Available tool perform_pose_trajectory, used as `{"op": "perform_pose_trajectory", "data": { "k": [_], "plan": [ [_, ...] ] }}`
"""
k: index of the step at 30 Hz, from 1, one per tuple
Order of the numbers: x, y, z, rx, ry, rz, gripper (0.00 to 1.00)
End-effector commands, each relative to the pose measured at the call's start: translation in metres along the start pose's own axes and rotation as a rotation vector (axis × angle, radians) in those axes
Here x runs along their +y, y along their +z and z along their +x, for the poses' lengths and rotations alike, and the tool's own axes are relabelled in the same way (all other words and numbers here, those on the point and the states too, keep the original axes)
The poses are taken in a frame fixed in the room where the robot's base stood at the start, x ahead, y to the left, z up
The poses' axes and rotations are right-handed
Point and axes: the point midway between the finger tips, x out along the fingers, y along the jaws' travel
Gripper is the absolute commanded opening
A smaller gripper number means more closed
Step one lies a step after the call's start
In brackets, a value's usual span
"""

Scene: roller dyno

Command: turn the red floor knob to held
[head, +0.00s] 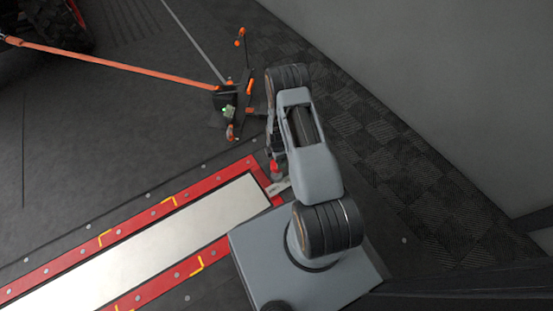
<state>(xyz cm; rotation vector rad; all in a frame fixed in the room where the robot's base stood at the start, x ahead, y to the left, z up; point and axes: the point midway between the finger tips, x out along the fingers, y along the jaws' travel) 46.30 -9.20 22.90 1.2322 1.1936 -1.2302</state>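The red floor knob (274,167) shows as a small red shape at the right end of the red-framed roller bed, just left of my arm. A pale grey piece (279,187) lies just below it; I cannot tell whether it belongs to the knob. My gripper (274,153) is dark and small, pointing down at or just above the knob. My arm link hides its right side. I cannot tell whether the fingers touch the knob or whether they are open or shut. The knob's turned position is not readable.
The red frame (168,203) surrounds a bright metal plate (140,245) at lower left. A black and orange stand (235,100) with a green light stands behind, joined to an orange strap (120,62). A grey wall (430,90) rises at right.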

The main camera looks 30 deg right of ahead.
Motion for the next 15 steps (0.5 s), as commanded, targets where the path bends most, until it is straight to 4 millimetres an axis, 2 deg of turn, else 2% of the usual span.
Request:
{"op": "perform_pose_trajectory", "data": {
  "k": [1,6,15],
  "plan": [
    [0.0,0.0,-0.015,0.0,0.001,0.0,0.89],
    [0.0,0.0,-0.041,0.0,0.001,0.0,0.89],
    [-0.001,0.0,-0.06,0.0,-0.001,0.0,0.89]
  ]
}}
